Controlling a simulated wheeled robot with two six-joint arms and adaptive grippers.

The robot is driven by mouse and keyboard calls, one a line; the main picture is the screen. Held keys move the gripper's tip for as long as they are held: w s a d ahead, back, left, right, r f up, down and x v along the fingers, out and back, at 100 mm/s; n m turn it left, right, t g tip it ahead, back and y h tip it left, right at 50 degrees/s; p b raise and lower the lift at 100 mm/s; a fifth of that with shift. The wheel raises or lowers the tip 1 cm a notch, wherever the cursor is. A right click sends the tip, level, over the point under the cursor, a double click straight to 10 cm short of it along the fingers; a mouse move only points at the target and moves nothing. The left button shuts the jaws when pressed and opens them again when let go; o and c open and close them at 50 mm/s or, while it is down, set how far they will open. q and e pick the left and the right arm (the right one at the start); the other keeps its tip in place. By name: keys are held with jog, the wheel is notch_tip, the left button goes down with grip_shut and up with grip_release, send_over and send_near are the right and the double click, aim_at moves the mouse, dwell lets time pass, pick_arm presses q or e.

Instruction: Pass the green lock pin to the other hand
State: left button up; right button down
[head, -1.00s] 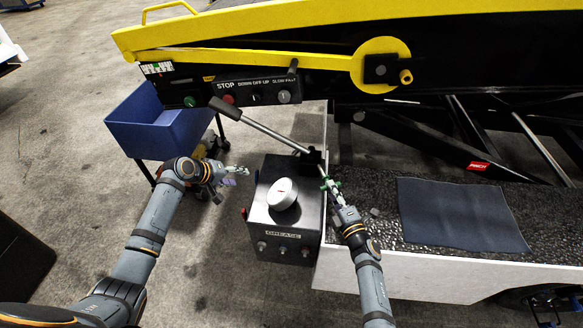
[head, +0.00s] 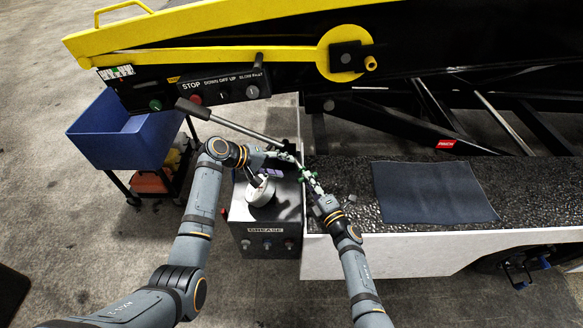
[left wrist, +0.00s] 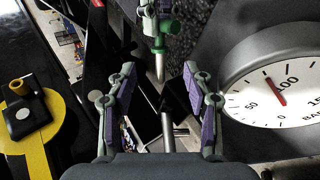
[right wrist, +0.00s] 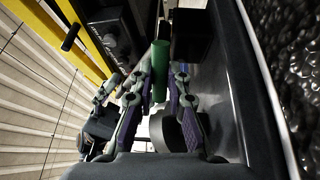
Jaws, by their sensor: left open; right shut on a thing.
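The green lock pin (right wrist: 160,65) stands between the fingers of my right gripper (right wrist: 158,88), which is shut on it. In the left wrist view its green part and pale metal tip (left wrist: 160,65) point down toward the space between my left fingers. My left gripper (left wrist: 160,92) is open and empty, with the pin just beyond its fingertips. The pin is too small there to make out clearly.
A round gauge (left wrist: 285,90) sits close beside my left gripper. A blue bin (head: 110,145) on a cart stands at left. A dark mat (head: 435,192) lies on the black textured deck at right.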

aim_at(301, 168)
pick_arm(q)
jog(key=x, duration=0.6)
jog(key=shift+d+f, duration=0.2)
jog(key=shift+d, duration=0.1)
jog(key=shift+w, duration=0.1)
grip_shut()
pick_arm(e)
jog(key=c, duration=1.2)
grip_release()
